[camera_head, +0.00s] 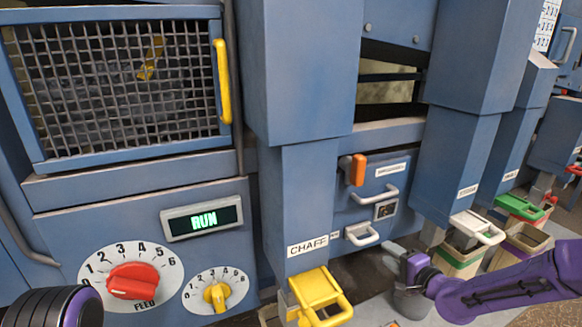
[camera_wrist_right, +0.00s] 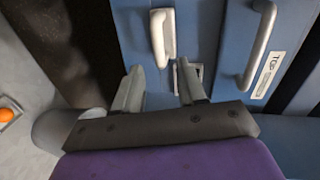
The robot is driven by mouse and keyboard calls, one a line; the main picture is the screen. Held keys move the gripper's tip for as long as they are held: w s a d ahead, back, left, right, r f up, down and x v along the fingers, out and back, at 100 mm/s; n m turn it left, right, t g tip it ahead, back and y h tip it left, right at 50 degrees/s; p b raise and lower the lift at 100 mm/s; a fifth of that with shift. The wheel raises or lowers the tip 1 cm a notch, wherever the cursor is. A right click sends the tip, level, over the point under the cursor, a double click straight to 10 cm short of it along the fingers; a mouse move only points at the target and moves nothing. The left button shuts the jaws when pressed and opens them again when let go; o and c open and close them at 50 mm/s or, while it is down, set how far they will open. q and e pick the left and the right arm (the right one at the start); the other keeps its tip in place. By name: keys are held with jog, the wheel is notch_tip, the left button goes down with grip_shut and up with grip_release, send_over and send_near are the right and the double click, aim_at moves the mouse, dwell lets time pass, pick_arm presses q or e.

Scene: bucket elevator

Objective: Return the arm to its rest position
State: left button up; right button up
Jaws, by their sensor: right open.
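My right arm (camera_head: 505,285) comes in from the right edge in the head view. Its gripper (camera_head: 390,250) is in front of the lower part of the blue machine, just right of and below a small pale handle (camera_head: 362,235). In the right wrist view the gripper (camera_wrist_right: 158,76) has its two fingers apart with nothing between them. The pale handle (camera_wrist_right: 162,38) is beyond the fingertips in that view, and I see no grip on it. A dark ribbed part of my left arm (camera_head: 65,308) shows at the lower left; its gripper is out of view.
A yellow chute handle (camera_head: 320,296) is left of my right gripper. A white chute handle (camera_head: 478,227) and bins (camera_head: 460,258) are near the right arm. A labelled drawer handle (camera_wrist_right: 262,42) is at right.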

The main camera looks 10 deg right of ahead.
jog(key=s+a+f+n+g+h, duration=0.2)
jog(key=s+f+g+h, duration=0.1)
jog(key=s+f, duration=0.55)
jog(key=s+a+f+n+g+h, duration=0.2)
jog(key=s+f+g+h, duration=0.1)
jog(key=s+f, duration=0.55)
jog(key=s+f+n+g, duration=0.1)
jog(key=s+f+g, duration=0.2)
jog(key=s, duration=0.7)
jog(key=s+a+f+n+g+h, duration=0.1)
jog(key=s+f, duration=0.4)
jog(key=s, duration=0.5)
jog(key=shift+s+f+n+g, duration=0.2)
jog(key=shift+s+n+g, duration=0.15)
jog(key=shift+n+g, duration=0.45)
